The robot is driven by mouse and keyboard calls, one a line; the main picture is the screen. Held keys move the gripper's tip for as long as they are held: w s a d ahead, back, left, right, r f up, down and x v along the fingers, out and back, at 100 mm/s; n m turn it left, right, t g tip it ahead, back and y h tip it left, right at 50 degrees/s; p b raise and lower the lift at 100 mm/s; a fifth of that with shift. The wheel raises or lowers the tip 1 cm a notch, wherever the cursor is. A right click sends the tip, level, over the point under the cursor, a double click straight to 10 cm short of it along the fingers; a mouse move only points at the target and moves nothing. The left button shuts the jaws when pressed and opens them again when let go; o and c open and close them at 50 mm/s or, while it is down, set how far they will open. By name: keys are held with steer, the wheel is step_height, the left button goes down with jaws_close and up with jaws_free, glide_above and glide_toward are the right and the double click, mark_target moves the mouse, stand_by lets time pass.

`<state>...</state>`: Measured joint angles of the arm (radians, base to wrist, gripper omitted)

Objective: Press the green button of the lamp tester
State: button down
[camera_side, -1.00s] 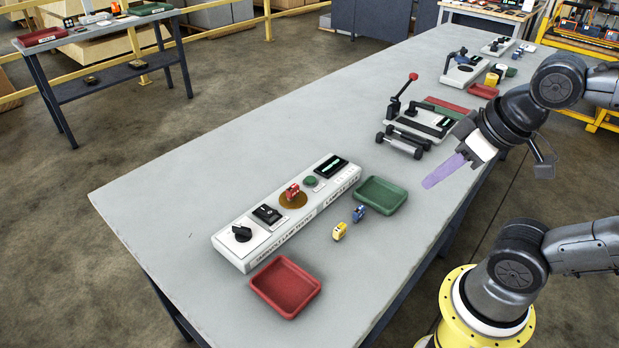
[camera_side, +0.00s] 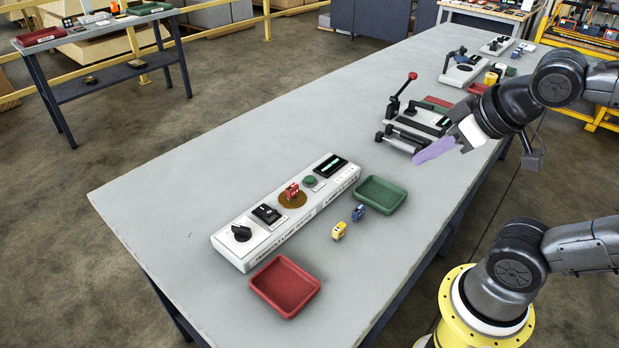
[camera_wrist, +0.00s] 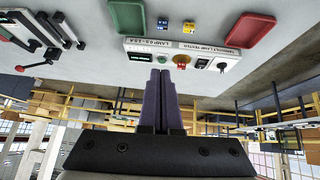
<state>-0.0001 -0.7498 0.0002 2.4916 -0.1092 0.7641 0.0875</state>
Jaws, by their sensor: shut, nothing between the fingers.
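The lamp tester (camera_side: 285,213) is a long white box on the grey table, with a black knob, a black switch, a red lamp (camera_side: 291,190) on a round brown pad, a green button (camera_side: 310,181) and a dark display. In the wrist view the tester (camera_wrist: 150,46) lies beyond the fingers, and its green button (camera_wrist: 161,58) shows just above the fingertips. My gripper (camera_side: 418,158) has purple fingers. It is shut and empty, in the air right of the tester and the green tray. In the wrist view the fingers (camera_wrist: 162,74) lie side by side.
A green tray (camera_side: 401,203) and a red tray (camera_side: 259,294) lie in front of the tester. A yellow lamp (camera_side: 339,231) and a blue lamp (camera_side: 358,212) stand between them. A lever device (camera_side: 398,108) is behind my gripper. The table left of the tester is clear.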

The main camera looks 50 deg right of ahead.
steer(key=w+d+r+n+t+h, duration=0.2)
steer(key=w+d+r+n+t, duration=0.15)
steer(key=w+r, duration=0.55)
steer(key=n+g+y, duration=0.2)
steer(key=n+y, duration=0.3)
steer(key=n, duration=0.3)
glide_above(315, 179)
step_height(315, 179, down, 16)
steer(key=shift+f, duration=0.15)
steer(key=shift+f, duration=0.1)
steer(key=shift+f, duration=4.25)
steer(key=shift+f, duration=0.15)
steer(key=shift+f, duration=0.3)
